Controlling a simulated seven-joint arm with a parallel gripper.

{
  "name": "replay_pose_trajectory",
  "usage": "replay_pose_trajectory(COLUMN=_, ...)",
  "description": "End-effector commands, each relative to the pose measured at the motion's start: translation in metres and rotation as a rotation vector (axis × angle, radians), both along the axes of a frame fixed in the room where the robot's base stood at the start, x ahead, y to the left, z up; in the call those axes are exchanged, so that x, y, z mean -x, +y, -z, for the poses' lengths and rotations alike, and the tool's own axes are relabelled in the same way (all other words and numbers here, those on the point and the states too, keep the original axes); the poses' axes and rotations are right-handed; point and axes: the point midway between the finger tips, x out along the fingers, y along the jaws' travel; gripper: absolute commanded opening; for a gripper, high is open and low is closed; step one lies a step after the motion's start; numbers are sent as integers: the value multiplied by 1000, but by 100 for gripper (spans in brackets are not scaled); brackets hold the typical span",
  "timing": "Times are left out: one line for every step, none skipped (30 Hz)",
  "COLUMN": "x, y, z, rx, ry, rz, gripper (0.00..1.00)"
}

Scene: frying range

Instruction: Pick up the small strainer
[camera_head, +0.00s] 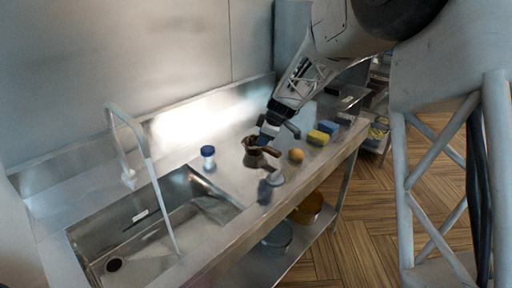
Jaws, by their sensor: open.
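My gripper (277,135) is open above the steel counter (232,178), with its fingers pointing down. A brown, jug-like vessel with a handle (254,157) stands directly below and slightly left of the fingers. I cannot tell whether the fingers touch it. A small pale and dark item (274,179) is just in front of the vessel, near the counter's front edge. I cannot make out for certain which thing is the small strainer; the gripper and vessel may hide part of it.
A blue-lidded jar (208,153) stands left, beside the sink (150,210) and its tall faucet (135,135). An orange round thing (296,155), a yellow sponge (318,137) and a blue block (328,127) lie right. A yellow bowl (308,208) and grey pot (277,236) are on the lower shelf.

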Motion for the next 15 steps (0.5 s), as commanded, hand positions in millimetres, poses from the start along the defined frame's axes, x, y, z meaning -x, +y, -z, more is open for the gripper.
replay_pose_trajectory(x=-7, y=2, z=7, rx=2, ry=-6, rz=-17, gripper=40)
replay_pose_trajectory(x=-11, y=4, z=9, rx=2, ry=-11, rz=-27, gripper=40)
replay_pose_trajectory(x=-14, y=5, z=11, rx=3, ry=-16, rz=-37, gripper=40)
replay_pose_trajectory(x=-16, y=5, z=13, rx=4, ry=-19, rz=-43, gripper=40)
replay_pose_trajectory(x=-18, y=6, z=15, rx=5, ry=-21, rz=-48, gripper=40)
replay_pose_trajectory(x=-19, y=6, z=16, rx=6, ry=-23, rz=-54, gripper=40)
replay_pose_trajectory(x=-20, y=7, z=17, rx=6, ry=-24, rz=-57, gripper=40)
replay_pose_trajectory(x=-21, y=7, z=18, rx=6, ry=-25, rz=-58, gripper=40)
replay_pose_trajectory(x=-21, y=7, z=18, rx=7, ry=-25, rz=-58, gripper=40)
replay_pose_trajectory(x=-21, y=7, z=18, rx=7, ry=-26, rz=-59, gripper=40)
replay_pose_trajectory(x=-21, y=7, z=18, rx=7, ry=-26, rz=-59, gripper=40)
replay_pose_trajectory(x=-21, y=7, z=18, rx=7, ry=-26, rz=-58, gripper=40)
replay_pose_trajectory(x=-21, y=7, z=18, rx=7, ry=-26, rz=-58, gripper=40)
replay_pose_trajectory(x=-21, y=7, z=18, rx=7, ry=-26, rz=-58, gripper=40)
replay_pose_trajectory(x=-21, y=7, z=18, rx=7, ry=-26, rz=-58, gripper=40)
